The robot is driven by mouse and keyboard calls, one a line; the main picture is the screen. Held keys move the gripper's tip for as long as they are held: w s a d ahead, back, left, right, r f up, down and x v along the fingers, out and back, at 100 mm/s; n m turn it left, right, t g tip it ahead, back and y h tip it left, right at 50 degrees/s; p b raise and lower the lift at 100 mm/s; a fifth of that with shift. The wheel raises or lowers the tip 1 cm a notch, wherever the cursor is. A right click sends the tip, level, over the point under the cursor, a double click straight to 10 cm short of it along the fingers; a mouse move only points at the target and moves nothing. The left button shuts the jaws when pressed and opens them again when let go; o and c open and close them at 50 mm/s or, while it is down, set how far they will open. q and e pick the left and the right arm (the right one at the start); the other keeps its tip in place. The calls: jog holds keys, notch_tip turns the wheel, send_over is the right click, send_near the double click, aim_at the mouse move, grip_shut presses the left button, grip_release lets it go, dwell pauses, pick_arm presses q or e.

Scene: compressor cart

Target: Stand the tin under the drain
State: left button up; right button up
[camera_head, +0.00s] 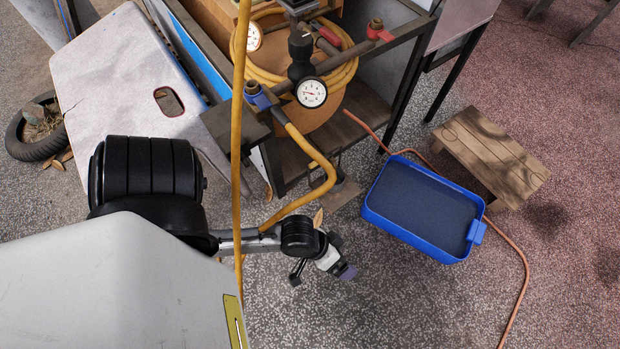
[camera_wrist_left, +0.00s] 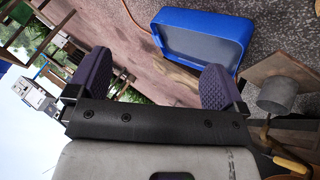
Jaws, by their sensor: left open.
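A grey metal cylinder that looks like the tin (camera_wrist_left: 277,96) stands on a brown board (camera_wrist_left: 262,72) at the right of the left wrist view. In the head view a small dark shape on the board beside the cart may be the same tin, but the yellow hose partly covers it. My left gripper (camera_head: 345,268) is over the speckled ground, in front of the cart and left of the blue tray. In its wrist view the left gripper (camera_wrist_left: 157,82) has its purple pads wide apart with nothing between them. I cannot pick out the drain for certain. My right gripper is not in view.
The blue tray (camera_head: 372,207) lies on the ground beside a wooden stool (camera_head: 480,150). An orange hose (camera_head: 522,262) runs past it. The cart (camera_head: 405,70) carries a gauge (camera_head: 311,92) and yellow hose (camera_head: 331,178). Open ground lies at the front.

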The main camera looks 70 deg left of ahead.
pick_arm(q)
jog(key=s+a+r+m+g+y, duration=0.3)
jog(key=s+a+m, duration=0.2)
jog(key=s, duration=0.1)
jog(key=shift+a+r+y, duration=0.35)
jog(key=shift+r+y, duration=0.05)
dwell(0.5)
dwell(0.8)
jog(key=shift+c, duration=0.3)
